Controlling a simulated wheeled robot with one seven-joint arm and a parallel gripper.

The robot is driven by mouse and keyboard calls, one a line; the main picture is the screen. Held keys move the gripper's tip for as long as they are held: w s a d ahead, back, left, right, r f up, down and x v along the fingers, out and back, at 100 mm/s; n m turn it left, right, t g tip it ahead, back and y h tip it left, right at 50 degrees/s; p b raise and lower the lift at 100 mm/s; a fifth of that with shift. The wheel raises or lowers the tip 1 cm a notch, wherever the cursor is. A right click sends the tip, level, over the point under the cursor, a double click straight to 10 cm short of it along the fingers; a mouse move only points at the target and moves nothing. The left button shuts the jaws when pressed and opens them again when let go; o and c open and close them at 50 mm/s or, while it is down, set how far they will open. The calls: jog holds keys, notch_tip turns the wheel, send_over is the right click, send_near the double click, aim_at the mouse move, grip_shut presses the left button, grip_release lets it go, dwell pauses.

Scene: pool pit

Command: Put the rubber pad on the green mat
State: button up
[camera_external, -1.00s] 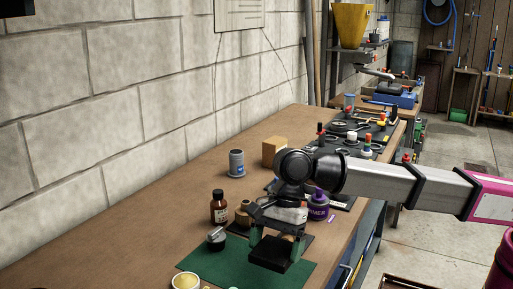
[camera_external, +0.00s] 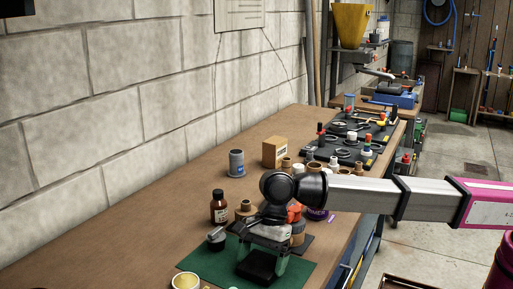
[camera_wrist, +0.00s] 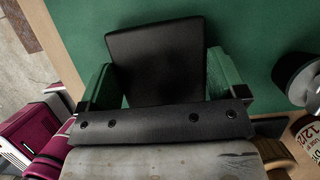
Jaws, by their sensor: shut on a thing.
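The black square rubber pad (camera_external: 258,268) is held between the fingers of my gripper (camera_external: 260,260), over the green mat (camera_external: 211,262). In the wrist view the pad (camera_wrist: 155,55) lies between the two green fingers of the gripper (camera_wrist: 160,80), with the green mat (camera_wrist: 240,25) behind it. The pad is low over the mat; I cannot tell whether it touches it. My wrist and fingers hide part of the mat.
A metal-topped jar (camera_external: 216,240) stands at the mat's back left and a yellow-topped pot (camera_external: 186,282) at its front left. A brown bottle (camera_external: 219,207) and a grey can (camera_external: 237,163) stand behind. The wooden bench (camera_external: 130,235) is clear at left.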

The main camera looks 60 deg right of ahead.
jog(key=shift+f, duration=0.1)
jog(key=o, duration=0.7)
jog(key=shift+o, duration=0.2)
jog(key=v, duration=1.2)
